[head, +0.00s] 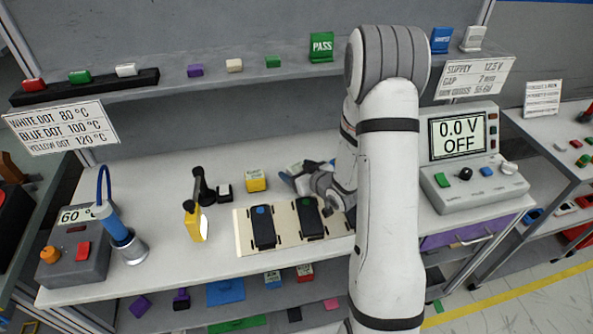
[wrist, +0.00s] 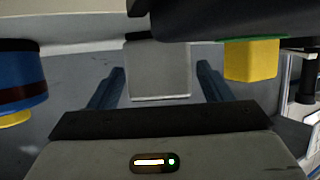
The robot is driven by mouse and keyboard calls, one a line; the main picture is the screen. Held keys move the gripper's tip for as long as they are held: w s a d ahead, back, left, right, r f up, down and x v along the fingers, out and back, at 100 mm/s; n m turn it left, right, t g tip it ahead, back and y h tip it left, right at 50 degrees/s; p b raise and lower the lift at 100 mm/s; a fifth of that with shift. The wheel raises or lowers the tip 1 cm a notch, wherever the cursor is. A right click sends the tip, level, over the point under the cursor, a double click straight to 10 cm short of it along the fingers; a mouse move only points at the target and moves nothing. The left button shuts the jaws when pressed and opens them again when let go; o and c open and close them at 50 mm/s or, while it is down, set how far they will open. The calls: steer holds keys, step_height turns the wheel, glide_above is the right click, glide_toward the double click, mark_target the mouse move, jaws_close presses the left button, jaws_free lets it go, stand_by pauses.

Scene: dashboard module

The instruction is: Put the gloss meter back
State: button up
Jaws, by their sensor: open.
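I cannot tell for sure which thing is the gloss meter. In the wrist view a pale grey block (wrist: 158,75) shows between the two dark blue fingers of my gripper (wrist: 160,68). Gaps show on both sides of it, and the gripper is open. Whether the block lies between the fingertips or beyond them is unclear. In the head view my gripper (head: 302,174) is low over the back of the bench, partly hidden by my arm, right of a yellow box (head: 256,181) and behind the cream board (head: 244,236).
A black stand with a yellow part (head: 196,220), a blue-handled tool (head: 118,228) and a heater box (head: 75,250) stand left. A power supply (head: 470,175) stands right. A shelf (head: 215,85) runs above the bench.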

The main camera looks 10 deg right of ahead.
steer(key=shift+s+r+p, duration=0.1)
steer(key=shift+r+p, duration=0.7)
steer(key=shift+p, duration=0.25)
steer(key=v, duration=0.9)
steer(key=shift+d, duration=0.1)
steer(key=shift+s+r+p, duration=0.15)
steer(key=shift+r+p, duration=0.05)
steer(key=shift+p, duration=0.3)
steer(key=shift+d+p, duration=0.15)
steer(key=shift+p, duration=1.05)
